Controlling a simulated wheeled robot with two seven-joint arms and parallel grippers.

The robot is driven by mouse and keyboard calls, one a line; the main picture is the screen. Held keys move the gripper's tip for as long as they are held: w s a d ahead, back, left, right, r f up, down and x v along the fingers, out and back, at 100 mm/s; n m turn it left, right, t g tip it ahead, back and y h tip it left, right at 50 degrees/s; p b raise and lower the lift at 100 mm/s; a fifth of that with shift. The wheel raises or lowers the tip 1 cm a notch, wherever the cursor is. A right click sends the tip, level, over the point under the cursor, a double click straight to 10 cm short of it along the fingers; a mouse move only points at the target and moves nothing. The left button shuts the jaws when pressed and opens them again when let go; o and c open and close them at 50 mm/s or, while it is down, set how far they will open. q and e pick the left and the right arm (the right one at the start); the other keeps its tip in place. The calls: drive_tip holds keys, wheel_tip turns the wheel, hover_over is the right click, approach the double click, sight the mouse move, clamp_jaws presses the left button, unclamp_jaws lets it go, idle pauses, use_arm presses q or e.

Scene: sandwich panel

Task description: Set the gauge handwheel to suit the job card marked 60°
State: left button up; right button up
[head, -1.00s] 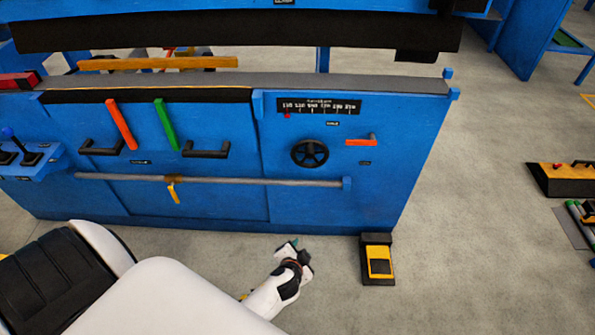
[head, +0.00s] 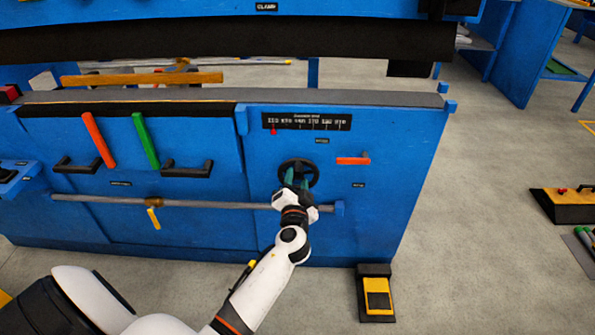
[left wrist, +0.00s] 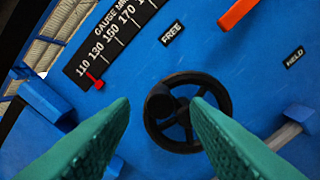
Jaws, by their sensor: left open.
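The black handwheel (head: 299,164) is on the blue panel's right section; in the left wrist view the handwheel (left wrist: 186,92) shows its rim, spokes and knob. My left gripper (head: 293,184) is in front of its lower part. The green fingers are apart, with the wheel visible between and beyond them; I cannot tell whether they touch it. The gauge scale (head: 306,121) is above, with its red pointer (left wrist: 95,81) near 110. An orange lever (head: 352,160) lies roughly level right of the wheel, near labels FREE (left wrist: 172,33) and HELD (left wrist: 294,58). No card marked 60° is legible.
A grey rail (head: 230,205) runs across the panel just below the wheel, close to my left arm. Red (head: 97,139) and green (head: 146,140) levers are further left. A yellow-black pedal (head: 376,293) stands on the floor at the lower right.

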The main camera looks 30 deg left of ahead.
sight(297, 175)
use_arm(q)
drive_tip(key=shift+x, duration=2.4)
drive_tip(key=shift+d, duration=0.1)
clamp_jaws()
